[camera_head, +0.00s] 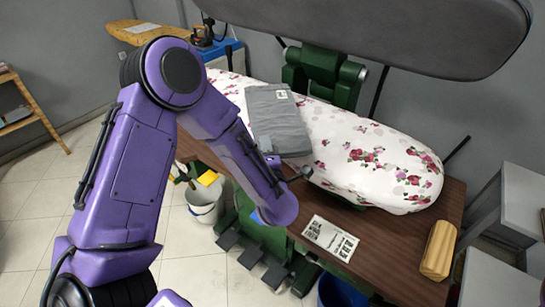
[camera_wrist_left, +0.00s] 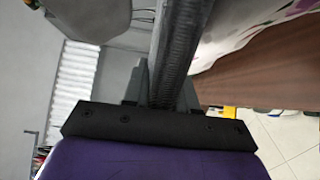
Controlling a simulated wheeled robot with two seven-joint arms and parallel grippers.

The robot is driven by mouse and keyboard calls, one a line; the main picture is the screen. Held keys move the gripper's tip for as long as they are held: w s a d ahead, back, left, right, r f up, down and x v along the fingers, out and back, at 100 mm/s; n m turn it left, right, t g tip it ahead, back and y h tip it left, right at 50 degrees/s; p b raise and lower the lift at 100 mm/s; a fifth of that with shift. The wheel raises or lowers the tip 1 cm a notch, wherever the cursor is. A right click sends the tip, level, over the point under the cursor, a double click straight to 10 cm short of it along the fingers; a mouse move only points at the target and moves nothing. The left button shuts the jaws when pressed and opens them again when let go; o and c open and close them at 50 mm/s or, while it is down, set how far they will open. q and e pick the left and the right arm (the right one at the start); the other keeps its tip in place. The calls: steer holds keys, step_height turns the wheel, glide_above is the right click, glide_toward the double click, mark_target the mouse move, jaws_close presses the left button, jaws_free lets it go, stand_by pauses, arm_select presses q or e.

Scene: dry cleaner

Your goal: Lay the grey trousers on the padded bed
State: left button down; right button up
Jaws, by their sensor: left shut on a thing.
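The grey trousers (camera_head: 277,122) are folded into a flat bundle with a small white tag near the far end. They show over the left-middle part of the padded bed (camera_head: 335,150), which has a white cover with pink and red flowers. I cannot tell whether they rest fully on it. My left gripper (camera_head: 284,166) is at the near edge of the trousers, partly hidden by my purple arm. In the left wrist view, the gripper (camera_wrist_left: 161,88) is shut on the grey trousers (camera_wrist_left: 181,45), seen edge-on between its fingers. My right gripper is not in view.
A large grey padded press head (camera_head: 390,35) hangs over the back of the bed. The brown table (camera_head: 390,255) in front carries a printed sheet (camera_head: 330,238) and a tan block (camera_head: 438,250). A bucket (camera_head: 204,205) stands on the floor. The bed's right part is clear.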

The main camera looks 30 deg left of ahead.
arm_select(q)
steer(key=shift+w+f, duration=0.25)
steer(key=shift+f, duration=0.9)
steer(key=c, duration=1)
jaws_free()
steer(key=shift+o, duration=0.5)
steer(key=shift+w, duration=0.1)
steer(key=shift+r, duration=0.15)
steer(key=b+v, duration=0.3)
steer(key=v, duration=0.9)
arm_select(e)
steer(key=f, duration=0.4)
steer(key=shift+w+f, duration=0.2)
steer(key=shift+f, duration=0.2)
